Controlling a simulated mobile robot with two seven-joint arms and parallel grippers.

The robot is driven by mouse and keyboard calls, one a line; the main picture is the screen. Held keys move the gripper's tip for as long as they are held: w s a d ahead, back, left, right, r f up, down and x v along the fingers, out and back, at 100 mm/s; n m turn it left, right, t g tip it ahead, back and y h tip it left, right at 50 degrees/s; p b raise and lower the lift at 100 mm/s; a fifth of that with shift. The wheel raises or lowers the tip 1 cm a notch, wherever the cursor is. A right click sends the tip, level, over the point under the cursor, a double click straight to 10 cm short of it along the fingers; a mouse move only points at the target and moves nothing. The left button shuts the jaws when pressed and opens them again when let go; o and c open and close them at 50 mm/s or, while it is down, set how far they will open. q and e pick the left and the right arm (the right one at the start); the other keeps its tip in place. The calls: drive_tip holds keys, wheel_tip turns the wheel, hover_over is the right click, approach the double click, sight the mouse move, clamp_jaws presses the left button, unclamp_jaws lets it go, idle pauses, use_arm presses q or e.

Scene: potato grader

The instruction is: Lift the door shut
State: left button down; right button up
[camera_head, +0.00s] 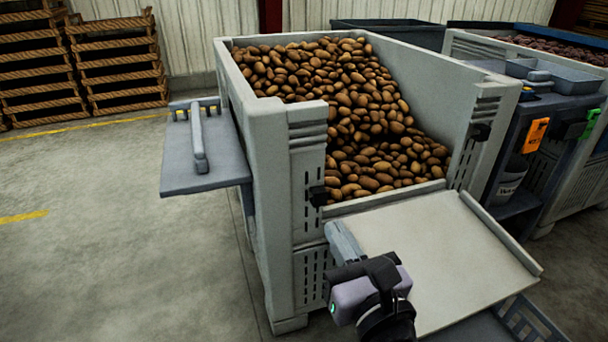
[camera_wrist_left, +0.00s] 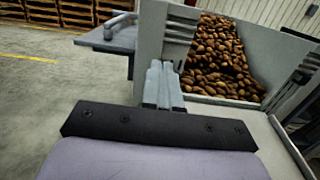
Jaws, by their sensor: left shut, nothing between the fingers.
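The door (camera_head: 440,258) is a pale flat panel with raised side edges at the front of a large grey bin (camera_head: 272,170). It is folded down and slopes outward from the bin's front opening; it also shows in the left wrist view (camera_wrist_left: 262,140). Potatoes (camera_head: 340,110) are heaped behind the opening. Black latches (camera_head: 318,196) sit on the posts beside it. My left gripper (camera_head: 338,232) is shut and empty at the door's left edge, near the bin's left post. In the left wrist view its fingers (camera_wrist_left: 160,85) point toward that post. I cannot tell whether they touch the door.
A grey side shelf (camera_head: 180,165) with a handle-like bar juts from the bin's left. Bare floor lies left. A slotted grey crate (camera_head: 530,322) shows below the door.

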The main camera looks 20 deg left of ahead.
use_arm(q)
drive_tip(key=b+x, duration=0.3)
drive_tip(key=x, duration=1.1)
use_arm(e)
drive_tip(key=shift+w+a+r+n+y, duration=0.1)
drive_tip(key=shift+w+a+n+y, duration=0.05)
drive_tip(key=shift+a, duration=0.35)
drive_tip(key=shift+w+a+n+y, duration=0.1)
drive_tip(key=shift+a+n+y, duration=0.05)
drive_tip(key=shift+a, duration=0.3)
use_arm(q)
drive_tip(key=shift+f, duration=0.15)
use_arm(e)
drive_tip(key=shift+d, duration=0.1)
